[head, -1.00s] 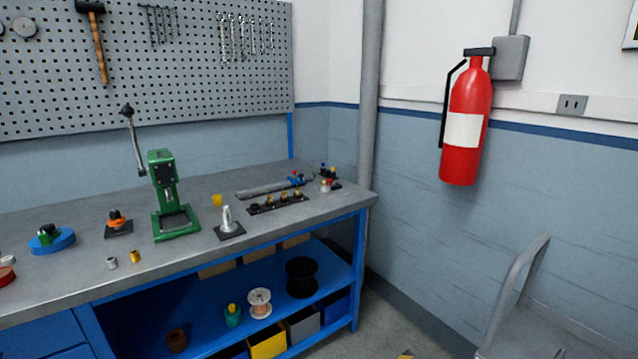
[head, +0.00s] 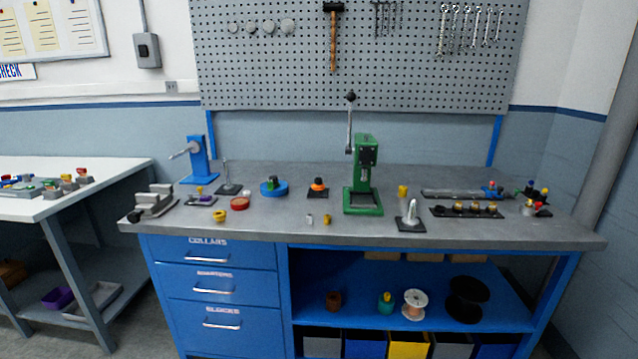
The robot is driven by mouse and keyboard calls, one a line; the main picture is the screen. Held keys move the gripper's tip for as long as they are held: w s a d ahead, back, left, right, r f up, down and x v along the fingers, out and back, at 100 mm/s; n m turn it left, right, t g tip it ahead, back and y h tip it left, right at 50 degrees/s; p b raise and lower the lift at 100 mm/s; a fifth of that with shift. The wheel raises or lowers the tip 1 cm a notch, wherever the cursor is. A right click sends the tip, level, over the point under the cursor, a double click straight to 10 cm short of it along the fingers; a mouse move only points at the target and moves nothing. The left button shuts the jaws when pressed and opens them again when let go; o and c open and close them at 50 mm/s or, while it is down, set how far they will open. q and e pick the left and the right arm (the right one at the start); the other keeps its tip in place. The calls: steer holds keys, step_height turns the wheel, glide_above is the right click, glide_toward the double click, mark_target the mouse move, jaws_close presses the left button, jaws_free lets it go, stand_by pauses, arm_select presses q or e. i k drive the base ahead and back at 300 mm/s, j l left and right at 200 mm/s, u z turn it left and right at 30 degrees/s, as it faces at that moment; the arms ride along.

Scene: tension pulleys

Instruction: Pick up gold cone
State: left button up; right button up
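No gripper of mine is in the head view. Several small gold or yellow pieces stand on the grey workbench (head: 300,232). One yellow piece (head: 402,191), a little wider at its top, stands behind a silver cone on a dark square base (head: 411,226). A small gold piece (head: 327,220) stands beside a small silver piece (head: 309,219) near the front edge. A yellow round piece (head: 219,216) lies farther left. They are too small for me to tell which is the gold cone.
A green lever press (head: 364,170) stands mid-bench, with a blue stand (head: 199,160) at the left. A rack of dark and gold parts (head: 467,212) lies at the right. Blue drawers (head: 212,285) and a shelf with spools (head: 415,304) are below. A white table (head: 95,175) is at the left.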

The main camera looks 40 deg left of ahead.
mark_target(220, 216)
steer(key=u, duration=2)
